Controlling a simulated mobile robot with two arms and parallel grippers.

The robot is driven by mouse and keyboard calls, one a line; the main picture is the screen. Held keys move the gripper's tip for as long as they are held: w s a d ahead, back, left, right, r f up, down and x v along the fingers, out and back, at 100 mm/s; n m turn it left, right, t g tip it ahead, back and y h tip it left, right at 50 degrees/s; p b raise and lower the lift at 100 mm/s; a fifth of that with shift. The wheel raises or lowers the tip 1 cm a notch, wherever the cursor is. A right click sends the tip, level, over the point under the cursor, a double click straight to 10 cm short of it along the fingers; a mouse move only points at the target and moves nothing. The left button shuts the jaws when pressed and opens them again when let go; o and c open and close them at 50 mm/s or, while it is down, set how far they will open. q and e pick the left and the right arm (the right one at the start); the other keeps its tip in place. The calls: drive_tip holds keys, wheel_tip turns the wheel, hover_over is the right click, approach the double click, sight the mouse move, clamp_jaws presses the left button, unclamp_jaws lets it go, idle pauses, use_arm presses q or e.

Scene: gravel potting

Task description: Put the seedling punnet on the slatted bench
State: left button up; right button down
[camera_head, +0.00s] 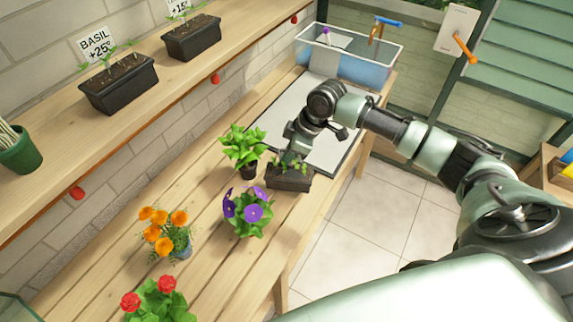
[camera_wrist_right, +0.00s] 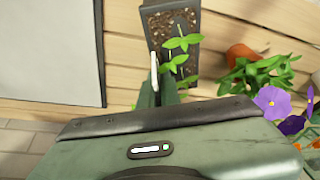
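The seedling punnet (camera_head: 289,178), a small dark tray of soil with green seedlings, is at the front edge of the slatted bench (camera_head: 205,268). It also shows at the top of the right wrist view (camera_wrist_right: 184,50). I cannot tell whether it rests on the slats or hangs just above them. My right gripper (camera_head: 290,158) is at the punnet from above. In the right wrist view its fingers (camera_wrist_right: 158,88) are close together at the near end of the punnet, beside the leaves. Their grip is partly hidden. My left gripper is out of view.
A leafy green pot (camera_head: 242,150) and purple flowers (camera_head: 247,211) stand close to the punnet. Orange flowers (camera_head: 163,232) and red flowers (camera_head: 152,300) are nearer. A grey mat (camera_head: 285,118) and blue basin (camera_head: 352,68) lie behind. Two dark planters (camera_head: 121,92) (camera_head: 191,40) stand on the upper shelf.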

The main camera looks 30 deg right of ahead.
sight(287, 168)
wheel_tip(287, 168, down, 4)
drive_tip(key=shift+r, duration=0.2)
drive_tip(key=shift+f, duration=0.2)
drive_tip(key=shift+f, duration=0.15)
drive_tip(key=c, duration=1.6)
unclamp_jaws()
drive_tip(key=shift+c, duration=0.2)
drive_tip(key=shift+r, duration=0.25)
drive_tip(key=b+v, duration=0.1)
drive_tip(key=v, duration=1.1)
